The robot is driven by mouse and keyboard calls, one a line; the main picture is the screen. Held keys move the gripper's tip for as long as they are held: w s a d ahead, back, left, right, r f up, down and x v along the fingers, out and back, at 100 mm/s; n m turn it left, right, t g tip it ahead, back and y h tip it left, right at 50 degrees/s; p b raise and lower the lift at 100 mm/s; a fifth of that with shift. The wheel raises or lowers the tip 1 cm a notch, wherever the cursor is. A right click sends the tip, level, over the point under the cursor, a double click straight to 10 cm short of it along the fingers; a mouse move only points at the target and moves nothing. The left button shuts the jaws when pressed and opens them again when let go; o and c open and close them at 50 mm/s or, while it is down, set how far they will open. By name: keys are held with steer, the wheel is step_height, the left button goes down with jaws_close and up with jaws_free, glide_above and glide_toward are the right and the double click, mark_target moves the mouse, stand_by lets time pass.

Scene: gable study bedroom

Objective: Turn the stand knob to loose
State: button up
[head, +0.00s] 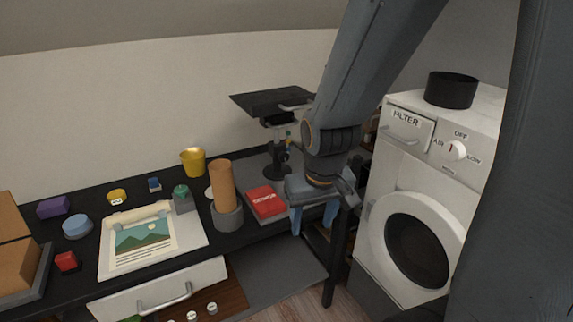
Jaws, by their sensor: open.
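A black stand (279,170) with a round base and upright post stands at the back right of the dark desk. It carries a flat, slightly tilted dark top (268,102). Small parts show on the post below the top, but they are too small to tell which is the knob or how it is set. My gripper (313,224) has two blue fingers pointing down, apart and empty. It hangs near the desk's right front edge, to the right of a red book and nearer than the stand. My arm covers the space right of the stand.
The red book (265,201) and a grey holder (228,216) with an orange-brown cylinder (222,181) stand left of my gripper. A yellow cup (193,162) is farther back. A white machine (394,170) with a dial (456,150) and round door stands at right.

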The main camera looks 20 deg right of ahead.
steer(key=w+d+f+t+b, duration=0.35)
steer(key=w+b, duration=0.25)
steer(key=w, duration=0.3)
steer(key=w+d+f+t+b, duration=0.2)
steer(key=w+f+t+b, duration=0.15)
steer(key=w+b, duration=0.35)
steer(key=n+t+y+b, duration=0.15)
steer(key=t+b, duration=0.45)
steer(key=b, duration=0.9)
glide_toward(285, 159)
steer(key=shift+s+d+f, duration=0.35)
steer(key=shift+f, duration=0.25)
steer(key=shift+s+d+f, duration=0.3)
steer(key=shift+d+f, duration=0.1)
steer(key=shift+f, duration=0.2)
steer(key=w+t+y+b, duration=0.1)
steer(key=b, duration=0.1)
steer(key=shift+b, duration=0.4)
steer(key=shift+n+t+y, duration=0.35)
steer(key=shift+t+y, duration=0.15)
steer(key=shift+y, duration=0.05)
steer(key=shift+w+a+r+b, duration=0.1)
steer(key=shift+w+a+b, duration=0.3)
steer(key=shift+w, duration=0.95)
steer(key=shift+w+a+r+b, duration=0.15)
steer(key=shift+w+b, duration=0.4)
steer(key=shift+w, duration=0.75)
steer(key=shift+w+a+r+b, duration=0.1)
steer(key=shift+w+a+b, duration=0.3)
steer(key=shift+w, duration=0.95)
